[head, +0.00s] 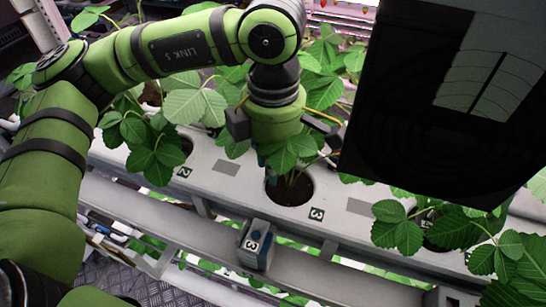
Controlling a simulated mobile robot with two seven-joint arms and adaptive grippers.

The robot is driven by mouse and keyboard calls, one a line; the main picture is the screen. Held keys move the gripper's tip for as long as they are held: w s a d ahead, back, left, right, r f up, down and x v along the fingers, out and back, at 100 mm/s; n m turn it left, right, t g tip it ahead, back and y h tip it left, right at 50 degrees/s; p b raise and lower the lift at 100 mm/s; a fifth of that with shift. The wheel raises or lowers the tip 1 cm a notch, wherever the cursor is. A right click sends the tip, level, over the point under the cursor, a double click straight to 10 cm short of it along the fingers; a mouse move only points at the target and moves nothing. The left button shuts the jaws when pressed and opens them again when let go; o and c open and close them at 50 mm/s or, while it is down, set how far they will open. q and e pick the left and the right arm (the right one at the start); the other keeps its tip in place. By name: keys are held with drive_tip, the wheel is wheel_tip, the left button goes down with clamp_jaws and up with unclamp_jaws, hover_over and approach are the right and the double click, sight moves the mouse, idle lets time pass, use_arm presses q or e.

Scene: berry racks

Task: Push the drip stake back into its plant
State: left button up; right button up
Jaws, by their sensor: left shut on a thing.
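My left gripper (270,160) points down from above into the planting hole marked 3 in the white gutter. Its fingers are largely hidden by strawberry leaves. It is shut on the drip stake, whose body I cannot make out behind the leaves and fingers. The plant (299,146) grows from dark soil (290,188) in the round hole, its leaves around the gripper. I cannot tell whether the stake's tip touches the soil. My right gripper is not in view.
The white gutter (228,168) runs across, with another plant (150,142) at hole 2 and one (397,226) at right. A large dark panel (400,110) blocks the upper right.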

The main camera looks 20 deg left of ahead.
use_arm(q)
drive_tip(key=shift+f+b, duration=0.35)
drive_tip(key=shift+b, duration=0.3)
idle(0.8)
drive_tip(key=shift+f, duration=0.25)
drive_tip(key=shift+f+b, duration=1.05)
drive_tip(key=shift+b, duration=0.35)
drive_tip(key=o, duration=1.4)
drive_tip(key=shift+c, duration=0.2)
drive_tip(key=shift+r, duration=0.15)
drive_tip(key=shift+r+p, duration=1.3)
drive_tip(key=shift+r, duration=1.2)
drive_tip(key=shift+w+r, duration=0.3)
drive_tip(key=shift+r, duration=0.1)
drive_tip(key=shift+w, duration=0.2)
